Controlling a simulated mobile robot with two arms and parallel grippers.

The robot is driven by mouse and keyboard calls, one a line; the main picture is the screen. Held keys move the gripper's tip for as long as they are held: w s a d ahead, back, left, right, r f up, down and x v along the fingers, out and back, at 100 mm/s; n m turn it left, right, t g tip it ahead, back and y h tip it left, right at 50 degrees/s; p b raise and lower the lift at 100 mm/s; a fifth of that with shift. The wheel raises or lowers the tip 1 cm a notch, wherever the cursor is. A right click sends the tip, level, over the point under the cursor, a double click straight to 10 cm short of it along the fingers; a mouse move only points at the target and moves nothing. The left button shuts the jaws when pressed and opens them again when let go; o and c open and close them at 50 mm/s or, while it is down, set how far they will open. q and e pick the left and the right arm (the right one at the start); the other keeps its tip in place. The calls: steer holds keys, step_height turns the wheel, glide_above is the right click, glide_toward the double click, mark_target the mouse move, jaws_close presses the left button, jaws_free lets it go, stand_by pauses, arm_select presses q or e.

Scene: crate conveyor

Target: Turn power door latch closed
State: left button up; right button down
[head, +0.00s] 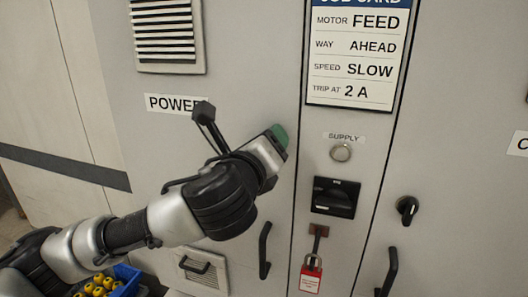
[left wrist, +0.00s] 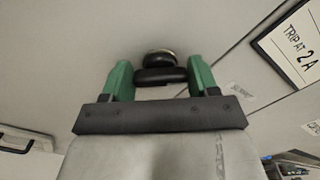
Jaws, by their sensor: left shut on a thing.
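The power door (head: 130,135) is the grey panel with the POWER label (head: 172,103), and it looks flush with its frame. My left gripper (head: 279,139) is at the right edge of this door, with a green fingertip against it in the head view. The latch is hidden behind the gripper there. In the left wrist view, the black latch knob (left wrist: 160,76) on its round silver base sits between the two green fingers of my left gripper (left wrist: 160,84). The fingers are shut on the ends of its bar, which lies across the picture. My right gripper is not in view.
A supply lamp (head: 341,152), a black switch (head: 336,197) and a red padlock tag (head: 311,276) are on the middle strip. A similar black latch (head: 407,209) is on the right door. Door handles (head: 265,250) stick out lower down. A blue bin (head: 126,275) stands below.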

arm_select(q)
steer(key=n+b, duration=0.1)
steer(key=n, duration=0.3)
steer(key=shift+f+n, duration=0.1)
steer(key=shift+n, duration=0.2)
steer(key=n, duration=0.5)
steer(key=shift+a+n+b, duration=0.1)
steer(key=shift+n+b, duration=0.2)
steer(key=shift+b, duration=0.1)
steer(key=o, duration=0.9)
steer(key=shift+b+v, duration=1.6)
steer(key=shift+v, duration=3.8)
